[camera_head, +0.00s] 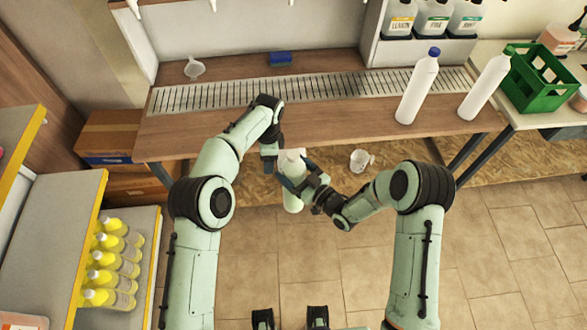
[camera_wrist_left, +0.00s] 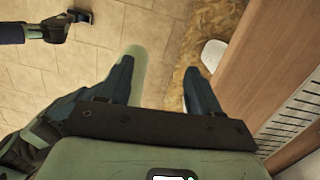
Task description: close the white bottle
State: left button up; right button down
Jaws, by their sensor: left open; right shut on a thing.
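The white bottle (camera_head: 293,200) is upright in front of the bench, between my two arms. My right gripper (camera_head: 300,178) is shut on it around its upper body. Its top is pale; I cannot tell whether a cap sits on it. My left gripper (camera_head: 270,155) is open, just left of the bottle's top. In the left wrist view, a pale green-white cylinder (camera_wrist_left: 139,62), which looks like this bottle, shows beside and partly behind one finger of my open left gripper (camera_wrist_left: 158,68).
On the bench (camera_head: 330,120) stand a blue-capped bottle (camera_head: 416,90) and a green-capped bottle (camera_head: 484,88). A funnel (camera_head: 194,68) and blue sponge (camera_head: 281,58) lie at the back. A white cup (camera_head: 360,160) is below the bench's front edge. A green crate (camera_head: 540,92) stands right.

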pick_arm(q)
jog(key=s+a+f+n+g+h, duration=0.1)
jog(key=s+a+f+n+h, duration=0.15)
jog(key=s+f+n, duration=0.5)
jog(key=s+a+f+n+h, duration=0.1)
jog(key=s+a+f+n, duration=0.15)
jog(key=s+f, duration=0.95)
jog(key=s+a+f+n, duration=0.2)
jog(key=s+n, duration=0.3)
jog(key=s, duration=0.5)
jog(key=s+a+f+n+h, duration=0.1)
jog(key=s+f+n, duration=0.1)
jog(key=s+n, duration=0.4)
jog(key=s, duration=0.3)
jog(key=shift+s+a, duration=0.35)
jog(key=shift+f, duration=0.1)
